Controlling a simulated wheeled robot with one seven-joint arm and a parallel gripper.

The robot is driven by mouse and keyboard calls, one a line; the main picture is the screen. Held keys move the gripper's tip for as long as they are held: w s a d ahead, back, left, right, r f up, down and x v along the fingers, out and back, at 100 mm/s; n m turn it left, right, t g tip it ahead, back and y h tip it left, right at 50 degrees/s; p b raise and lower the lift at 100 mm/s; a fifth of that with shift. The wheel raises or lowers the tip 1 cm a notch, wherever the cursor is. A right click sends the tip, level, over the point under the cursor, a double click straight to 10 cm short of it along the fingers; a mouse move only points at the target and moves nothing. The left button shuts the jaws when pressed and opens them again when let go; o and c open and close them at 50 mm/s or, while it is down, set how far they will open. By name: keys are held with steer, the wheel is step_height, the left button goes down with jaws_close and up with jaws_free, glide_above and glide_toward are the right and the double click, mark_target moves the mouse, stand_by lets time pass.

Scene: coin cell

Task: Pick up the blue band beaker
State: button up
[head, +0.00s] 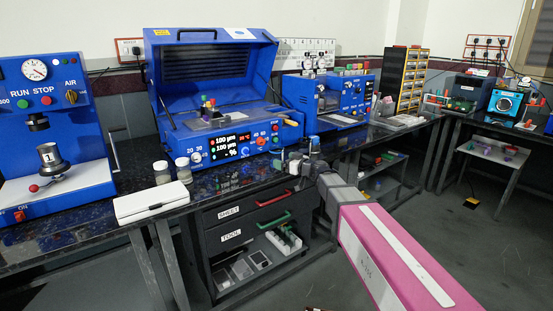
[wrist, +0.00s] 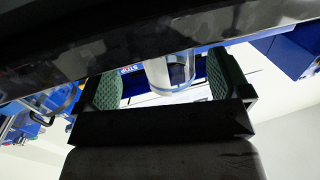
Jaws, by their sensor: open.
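The blue band beaker (wrist: 168,75) shows in the wrist view as a pale, clear cylinder with a blue band, between the two green-padded fingers of my gripper (wrist: 162,85). Gaps show on both sides of it, and the fingers are open. A dark table edge cuts across the top of that view and hides part of the scene. In the head view my gripper (head: 312,150) is at the front edge of the dark bench, beside a few small pale vessels (head: 294,161). I cannot tell there which vessel has the blue band.
The black bench (head: 235,172) holds a blue heater box (head: 205,125) with its lid up, another blue machine (head: 335,100), two jars (head: 161,171) and a white case (head: 150,200). A drawer unit (head: 230,211) with red and green handles is below my gripper.

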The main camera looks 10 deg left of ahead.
steer(key=x, duration=0.5)
steer(key=shift+s+a+f, duration=0.1)
steer(key=shift+s+f, duration=0.05)
steer(key=shift+s, duration=0.15)
steer(key=c, duration=1)
steer(key=shift+c, duration=0.2)
steer(key=shift+s, duration=0.15)
